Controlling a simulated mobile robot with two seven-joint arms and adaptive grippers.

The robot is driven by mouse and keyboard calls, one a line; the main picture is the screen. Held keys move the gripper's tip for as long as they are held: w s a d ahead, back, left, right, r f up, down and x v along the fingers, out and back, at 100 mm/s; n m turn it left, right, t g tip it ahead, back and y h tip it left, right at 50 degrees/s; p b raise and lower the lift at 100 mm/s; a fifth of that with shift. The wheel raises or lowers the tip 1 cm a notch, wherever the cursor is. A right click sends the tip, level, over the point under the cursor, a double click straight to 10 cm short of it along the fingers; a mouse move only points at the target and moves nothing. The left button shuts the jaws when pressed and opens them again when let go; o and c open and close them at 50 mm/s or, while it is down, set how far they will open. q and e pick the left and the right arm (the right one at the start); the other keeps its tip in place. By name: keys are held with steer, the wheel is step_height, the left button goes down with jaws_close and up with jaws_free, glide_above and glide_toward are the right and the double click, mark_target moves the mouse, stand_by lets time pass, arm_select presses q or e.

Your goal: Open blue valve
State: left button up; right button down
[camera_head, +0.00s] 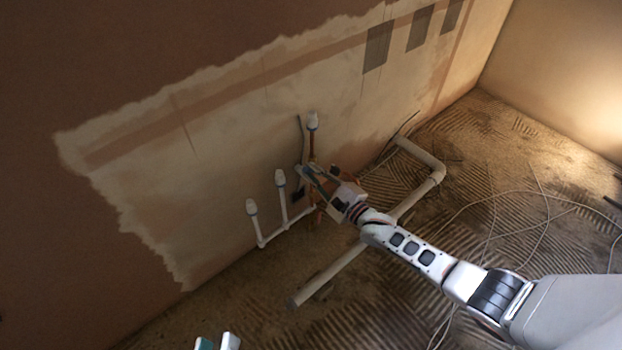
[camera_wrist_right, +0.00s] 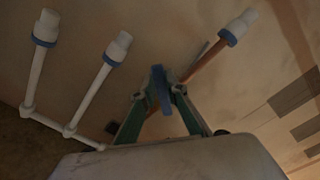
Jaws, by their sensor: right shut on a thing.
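The blue valve handle (camera_wrist_right: 160,88) stands between the fingertips of my right gripper (camera_wrist_right: 160,86) in the wrist view. The gripper is shut on it, in front of the copper-coloured pipe (camera_wrist_right: 205,61). In the head view my right gripper (camera_head: 310,172) reaches this spot at the wall from the right and hides most of the valve. A white and teal part (camera_head: 218,342) at the bottom edge of the head view may be my left gripper; it is mostly cut off, and its jaw state is unclear.
White pipes with blue-collared caps (camera_head: 251,207) (camera_head: 280,178) rise left of the valve. Another capped end (camera_head: 312,121) tops the copper pipe. A pale drain pipe (camera_head: 330,272) runs under my right arm. Loose cables (camera_head: 490,207) lie on the floor at the right.

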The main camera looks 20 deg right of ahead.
steer(key=shift+d+r, duration=0.1)
steer(key=shift+d, duration=0.05)
arm_select(q)
steer(key=shift+r, duration=0.1)
arm_select(e)
steer(key=shift+m, duration=0.3)
steer(key=d+m, duration=0.1)
steer(key=m, duration=0.1)
steer(key=d+r+m, duration=0.1)
steer(key=m, duration=0.2)
steer(key=w+d+r+m, duration=0.1)
steer(key=m, duration=0.1)
steer(key=shift+w+d+m, duration=0.1)
steer(key=shift+d+m, duration=0.1)
steer(key=shift+m, duration=0.2)
steer(key=shift+d+f+m+b, duration=0.3)
steer(key=shift+m+b, duration=0.1)
steer(key=shift+m, duration=0.3)
arm_select(q)
steer(key=shift+s+f, duration=0.2)
steer(key=shift+f, duration=0.45)
steer(key=shift+s+f, duration=0.15)
steer(key=shift+f, duration=0.45)
arm_select(e)
steer(key=shift+w+d+r+m, duration=0.2)
steer(key=shift+r+m, duration=0.1)
steer(key=shift+m, duration=0.2)
